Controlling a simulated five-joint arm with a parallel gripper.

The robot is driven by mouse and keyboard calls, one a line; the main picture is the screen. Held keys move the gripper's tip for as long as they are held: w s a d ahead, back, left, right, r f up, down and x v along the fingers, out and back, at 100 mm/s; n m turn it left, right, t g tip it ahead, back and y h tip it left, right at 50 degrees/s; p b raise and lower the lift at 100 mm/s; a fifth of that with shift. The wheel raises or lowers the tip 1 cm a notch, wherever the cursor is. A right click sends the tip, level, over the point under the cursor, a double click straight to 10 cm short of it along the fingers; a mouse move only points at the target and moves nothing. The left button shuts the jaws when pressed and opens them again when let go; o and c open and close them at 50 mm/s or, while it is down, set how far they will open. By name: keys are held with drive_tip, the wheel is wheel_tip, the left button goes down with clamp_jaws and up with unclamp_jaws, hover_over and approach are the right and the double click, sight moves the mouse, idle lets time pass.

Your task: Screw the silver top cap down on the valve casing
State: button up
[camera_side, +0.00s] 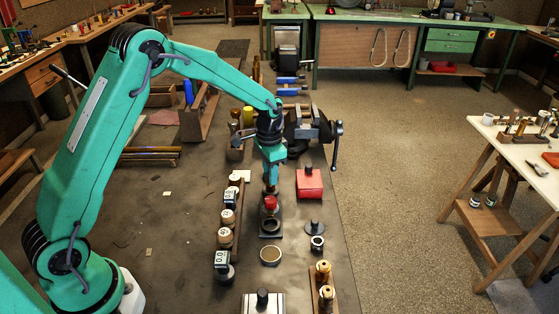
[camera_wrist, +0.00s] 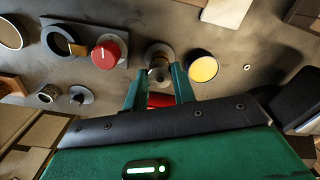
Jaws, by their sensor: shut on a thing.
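My gripper (camera_side: 271,172) points down over the row of parts on the bench. In the wrist view its two green fingers (camera_wrist: 159,88) stand on either side of a small round silver and brass-coloured piece (camera_wrist: 160,57), which I take to be the silver top cap with the valve casing at it. My gripper is shut on it. In the side view a brass-coloured part (camera_side: 270,187) shows just below the fingers. I cannot tell whether the cap touches the casing threads or sits level. The fingers hide part of it.
A red knob (camera_wrist: 107,53) stands close beside on a dark plate (camera_wrist: 87,36). A yellow-faced round dish (camera_wrist: 203,67) lies on the other side. A red box (camera_side: 310,184), a vice (camera_side: 308,128) and a row of wooden-topped counters (camera_side: 228,218) stand near.

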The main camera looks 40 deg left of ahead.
idle(0.3)
drive_tip(key=shift+m, duration=2.3)
drive_tip(key=shift+m, duration=0.7)
drive_tip(key=shift+f+m, duration=0.1)
drive_tip(key=shift+m, duration=0.9)
drive_tip(key=shift+m, duration=2)
